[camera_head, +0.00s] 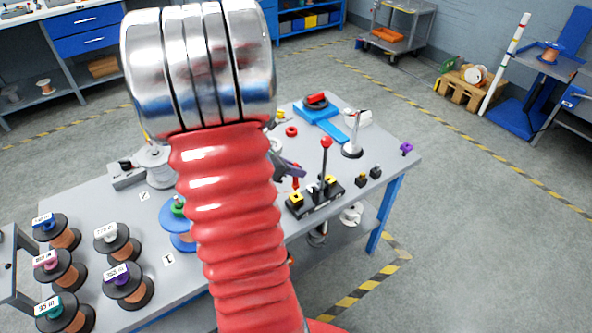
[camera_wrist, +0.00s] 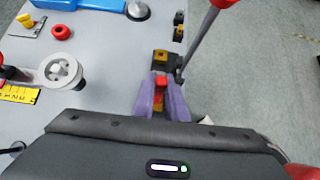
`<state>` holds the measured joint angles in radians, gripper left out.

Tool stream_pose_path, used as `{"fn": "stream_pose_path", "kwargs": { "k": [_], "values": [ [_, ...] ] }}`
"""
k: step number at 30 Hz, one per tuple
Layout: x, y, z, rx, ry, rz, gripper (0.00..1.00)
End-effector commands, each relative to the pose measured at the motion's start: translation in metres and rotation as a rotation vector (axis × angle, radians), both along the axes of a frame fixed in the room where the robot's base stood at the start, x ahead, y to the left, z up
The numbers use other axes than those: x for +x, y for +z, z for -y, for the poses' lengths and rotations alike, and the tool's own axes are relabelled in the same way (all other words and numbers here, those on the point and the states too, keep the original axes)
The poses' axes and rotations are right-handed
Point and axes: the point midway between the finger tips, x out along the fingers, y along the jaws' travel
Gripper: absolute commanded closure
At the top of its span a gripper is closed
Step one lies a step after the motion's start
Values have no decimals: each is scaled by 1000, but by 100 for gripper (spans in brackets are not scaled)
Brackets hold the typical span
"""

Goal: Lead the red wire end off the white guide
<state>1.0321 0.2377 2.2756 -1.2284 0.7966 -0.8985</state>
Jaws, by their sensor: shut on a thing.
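My gripper (camera_wrist: 162,92) has purple fingers, shut on a small red piece (camera_wrist: 161,81) that looks like the red wire end. In the head view my gripper (camera_head: 297,172) is partly hidden behind my arm, and red (camera_head: 295,184) shows just below the fingers. The white guide (camera_wrist: 60,73) looks like a white wheel with holes and a grey hub, left of my gripper and apart from it. In the head view only a sliver of the guide (camera_head: 275,145) shows beside my arm. I cannot make out the wire's run.
A tall lever with a red knob (camera_head: 326,142) rises from a black base with yellow blocks, close right of my gripper. A red ring (camera_wrist: 61,32), a blue device (camera_head: 318,109) and a white post (camera_head: 353,135) stand farther back. Spools (camera_head: 118,244) fill the table's left.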

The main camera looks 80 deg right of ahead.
Motion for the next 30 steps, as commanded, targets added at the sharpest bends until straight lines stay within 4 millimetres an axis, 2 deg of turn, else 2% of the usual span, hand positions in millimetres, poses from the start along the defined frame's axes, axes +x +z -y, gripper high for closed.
{"fn": "stream_pose_path", "kwargs": {
  "k": [8, 30],
  "values": [
    [19, 7, 1, 0, 2, 1, 100],
    [86, 32, 6, 0, 1, 1, 100]
  ]
}}
